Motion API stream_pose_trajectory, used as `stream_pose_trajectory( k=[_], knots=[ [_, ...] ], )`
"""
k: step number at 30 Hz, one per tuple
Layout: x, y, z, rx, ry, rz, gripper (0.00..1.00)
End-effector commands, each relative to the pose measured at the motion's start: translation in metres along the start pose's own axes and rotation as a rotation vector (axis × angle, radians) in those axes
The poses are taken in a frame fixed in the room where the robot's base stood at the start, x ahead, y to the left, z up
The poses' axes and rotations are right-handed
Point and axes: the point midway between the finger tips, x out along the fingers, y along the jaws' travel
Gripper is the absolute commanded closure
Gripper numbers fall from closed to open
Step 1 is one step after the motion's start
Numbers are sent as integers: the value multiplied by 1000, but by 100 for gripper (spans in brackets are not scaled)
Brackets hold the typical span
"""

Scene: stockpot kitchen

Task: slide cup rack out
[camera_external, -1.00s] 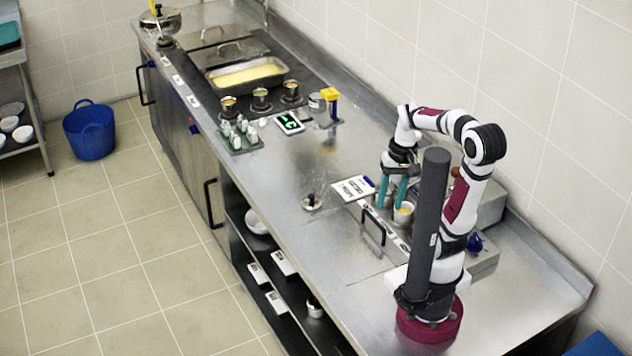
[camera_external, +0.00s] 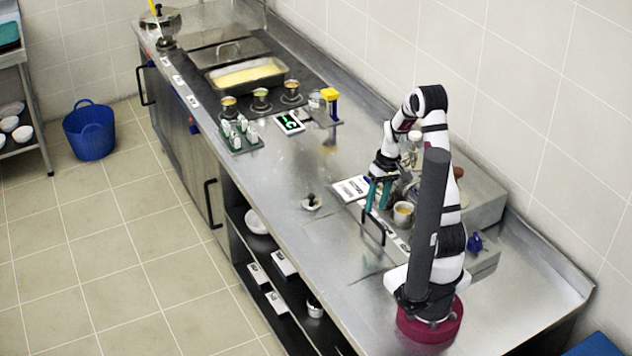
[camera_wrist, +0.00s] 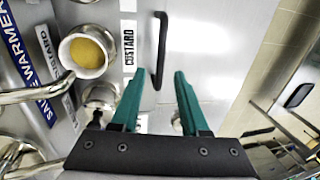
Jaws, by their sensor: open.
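A black bar handle (camera_external: 373,229) stands on the steel unit (camera_external: 405,258) in front of my arm; I cannot tell for sure that this unit is the cup rack. My gripper (camera_external: 376,208) is open and empty, with its teal fingers pointing down close to the handle's upper part. In the wrist view the handle (camera_wrist: 161,45) lies ahead, lined up with the gap between the fingertips of my gripper (camera_wrist: 159,76). I cannot tell whether they touch. A steel cup (camera_external: 403,213) with yellow contents stands beside the handle; it also shows in the wrist view (camera_wrist: 86,52).
A white card (camera_external: 352,188) lies behind the gripper. A small black-knobbed lid (camera_external: 311,202) sits on the counter to the left. A rack of small bottles (camera_external: 240,135) and several pots stand farther back. Mid-counter is mostly clear.

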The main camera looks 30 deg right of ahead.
Motion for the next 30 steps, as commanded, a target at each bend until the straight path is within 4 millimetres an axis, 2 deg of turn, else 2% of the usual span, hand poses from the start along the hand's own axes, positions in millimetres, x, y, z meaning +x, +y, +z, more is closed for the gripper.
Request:
stream_pose_trajectory(
  k=[3, 6, 14, 15, 17, 22, 30],
  knots=[
    [18, 0, 0, 0, -2, -1, 55],
    [26, 0, 0, 0, -1, 0, 55],
    [28, 0, 0, 1, 0, 0, 55],
    [28, 0, 0, 0, 0, 0, 57],
    [28, 0, 0, 0, 0, 0, 68],
    [28, 0, 0, 0, 0, 0, 98],
    [28, 0, 0, 0, 0, 0, 100]
  ],
)
